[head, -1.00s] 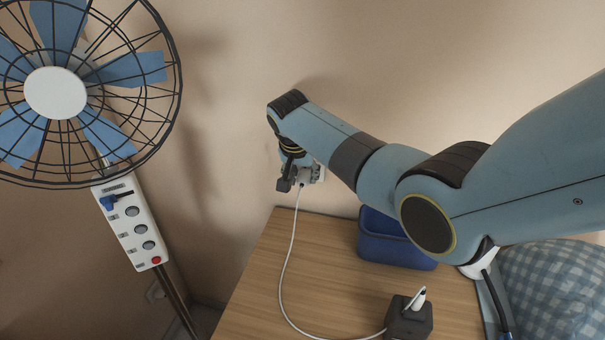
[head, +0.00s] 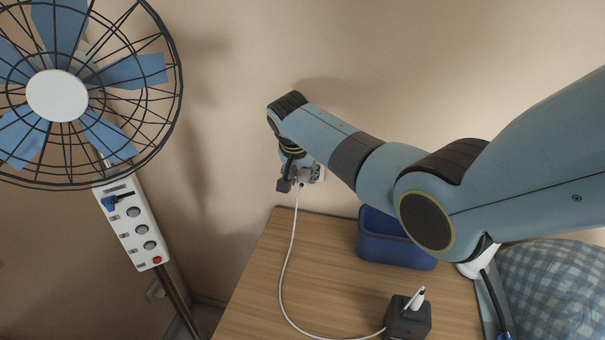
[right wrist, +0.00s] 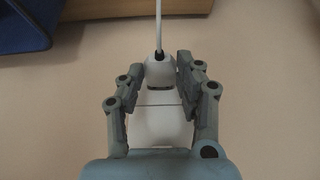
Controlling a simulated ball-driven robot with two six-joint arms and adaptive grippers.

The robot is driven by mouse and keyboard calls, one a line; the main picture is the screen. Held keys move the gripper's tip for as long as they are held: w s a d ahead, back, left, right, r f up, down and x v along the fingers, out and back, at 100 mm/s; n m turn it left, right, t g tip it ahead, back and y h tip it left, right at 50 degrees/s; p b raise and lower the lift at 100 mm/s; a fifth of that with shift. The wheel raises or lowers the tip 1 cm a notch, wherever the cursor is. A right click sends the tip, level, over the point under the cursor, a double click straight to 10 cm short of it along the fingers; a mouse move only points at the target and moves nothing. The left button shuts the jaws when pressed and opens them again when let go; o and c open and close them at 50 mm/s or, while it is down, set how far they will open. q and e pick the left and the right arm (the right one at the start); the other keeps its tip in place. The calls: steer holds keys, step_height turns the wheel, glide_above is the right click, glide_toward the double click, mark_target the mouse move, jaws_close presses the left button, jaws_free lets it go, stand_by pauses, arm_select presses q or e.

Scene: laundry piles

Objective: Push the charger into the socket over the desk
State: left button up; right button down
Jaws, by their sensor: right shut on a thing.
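My right gripper (head: 298,178) is at the wall above the back edge of the desk (head: 255,290). It is shut on the white charger (right wrist: 160,73), whose cable end shows between the fingers in the right wrist view. A white cable (head: 283,270) runs down from the charger to the desk. A white plate (head: 320,172), which looks like the socket, shows partly behind the gripper at the wall. The fingers hide most of the contact, and I cannot tell how deep the charger sits. My left gripper is not in view.
A blue bin (head: 395,245) and a dark block (head: 408,320) stand on the desk. A fan (head: 57,95) and a white power strip (head: 132,225) are at the left. A checkered blue cloth (head: 555,290) lies at the right.

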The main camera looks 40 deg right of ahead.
steer(key=shift+w+d+b, duration=0.45)
steer(key=shift+w+d, duration=0.05)
steer(key=shift+d, duration=0.1)
stand_by(0.6)
steer(key=c, duration=0.8)
jaws_free()
steer(key=shift+s+a, duration=0.1)
steer(key=s+a+p, duration=0.5)
steer(key=a+p, duration=0.1)
steer(key=shift+s+a, duration=0.35)
steer(key=shift+a+f, duration=0.1)
